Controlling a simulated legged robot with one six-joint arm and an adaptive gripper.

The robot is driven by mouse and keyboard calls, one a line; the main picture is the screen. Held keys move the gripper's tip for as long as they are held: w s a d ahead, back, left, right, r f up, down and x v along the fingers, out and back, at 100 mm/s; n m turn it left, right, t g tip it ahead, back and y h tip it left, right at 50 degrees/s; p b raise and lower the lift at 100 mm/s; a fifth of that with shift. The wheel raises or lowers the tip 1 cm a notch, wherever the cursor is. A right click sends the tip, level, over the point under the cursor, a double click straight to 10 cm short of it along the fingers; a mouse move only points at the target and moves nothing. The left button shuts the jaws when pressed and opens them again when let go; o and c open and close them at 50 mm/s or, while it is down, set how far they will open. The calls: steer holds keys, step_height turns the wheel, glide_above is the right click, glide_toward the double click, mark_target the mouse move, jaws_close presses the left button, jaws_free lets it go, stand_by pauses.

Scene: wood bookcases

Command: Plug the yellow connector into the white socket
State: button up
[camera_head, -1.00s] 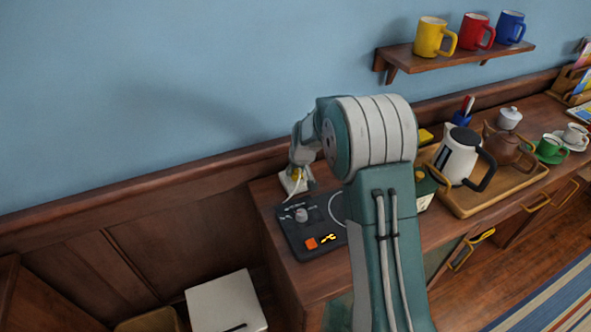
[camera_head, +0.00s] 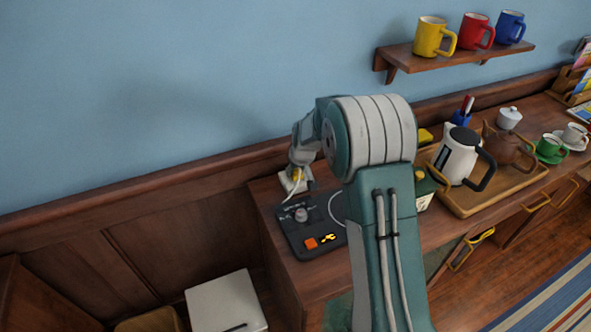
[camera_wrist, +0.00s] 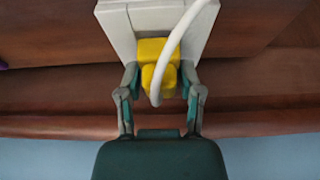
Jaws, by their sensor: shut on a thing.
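The yellow connector (camera_wrist: 155,68) with its white cable (camera_wrist: 176,38) is between the fingers of my gripper (camera_wrist: 159,84) in the wrist view. My gripper is shut on it. The connector lies against the face of the white socket (camera_wrist: 117,27); whether its prongs are fully inside is hidden. In the head view, the white socket (camera_head: 286,182) is at the back left of the counter, by the wood panelling. A small part of the yellow connector (camera_head: 297,174) shows under my wrist. My arm hides most of the gripper there.
A black control panel (camera_head: 290,240) with a knob and an orange button lies in front of the socket. A wooden tray (camera_head: 470,209) with a kettle (camera_head: 458,155) and a teapot (camera_head: 515,150) stands to the right. Mugs sit on a wall shelf (camera_head: 460,62).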

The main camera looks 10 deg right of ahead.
steer(key=shift+f, duration=0.5)
steer(key=o, duration=1.2)
steer(key=shift+c, duration=0.2)
steer(key=shift+r, duration=0.1)
steer(key=v, duration=1.1)
steer(key=shift+r, duration=0.35)
